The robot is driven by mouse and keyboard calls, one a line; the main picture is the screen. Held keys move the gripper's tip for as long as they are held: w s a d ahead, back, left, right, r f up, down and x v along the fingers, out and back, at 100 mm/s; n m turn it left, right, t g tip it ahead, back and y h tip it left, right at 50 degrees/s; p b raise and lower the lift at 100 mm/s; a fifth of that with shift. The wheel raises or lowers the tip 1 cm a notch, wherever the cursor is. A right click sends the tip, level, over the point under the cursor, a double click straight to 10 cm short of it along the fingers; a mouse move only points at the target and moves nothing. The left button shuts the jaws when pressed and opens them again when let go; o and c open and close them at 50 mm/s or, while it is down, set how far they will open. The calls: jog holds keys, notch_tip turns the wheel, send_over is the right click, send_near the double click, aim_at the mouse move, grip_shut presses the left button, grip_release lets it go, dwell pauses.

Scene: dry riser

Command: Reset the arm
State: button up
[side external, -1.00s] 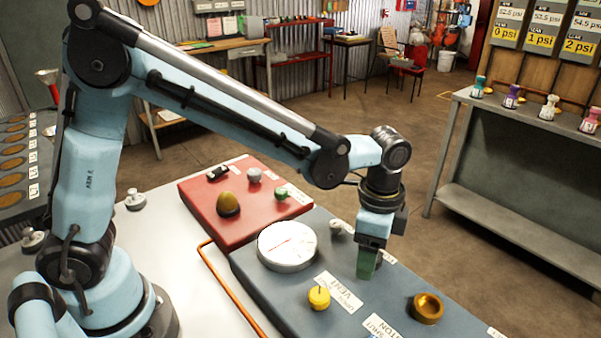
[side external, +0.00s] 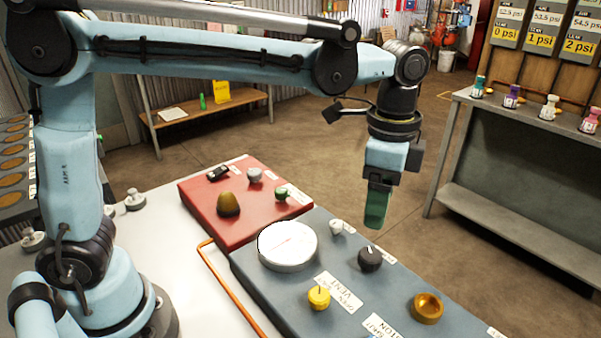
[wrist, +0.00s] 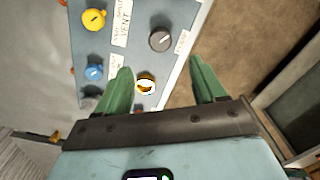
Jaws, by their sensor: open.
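My gripper (side external: 377,210) points down and hangs in the air above the far edge of the grey panel (side external: 262,289). In the wrist view my gripper's (wrist: 166,82) two green fingers stand wide apart with nothing held between them. Under it on the panel is a black knob (side external: 369,258), apart from the fingers; it also shows in the wrist view (wrist: 160,39). A brass ring-shaped part (side external: 426,308) sits to the right of the black knob. In the wrist view the brass part (wrist: 146,84) appears between the fingers, well below them.
The grey panel also carries a round white gauge (side external: 287,246), a yellow knob (side external: 319,297) and a small white knob (side external: 336,227). A red panel (side external: 250,225) with several knobs lies behind. A grey shelf (side external: 520,150) stands right, with open floor between.

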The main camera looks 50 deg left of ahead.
jog(key=shift+r, duration=0.3)
jog(key=s+a+f+n+t, duration=0.1)
jog(key=s+a+n+t, duration=0.1)
jog(key=s+a+n, duration=0.1)
jog(key=s+a+f+n+t, duration=0.2)
jog(key=a+n, duration=0.3)
jog(key=a, duration=0.3)
jog(key=s+a+f+n+t, duration=0.1)
jog(key=s+a+n+t, duration=0.2)
jog(key=s+a+n, duration=0.1)
jog(key=shift+a+f, duration=0.35)
jog(key=shift+a, duration=0.55)
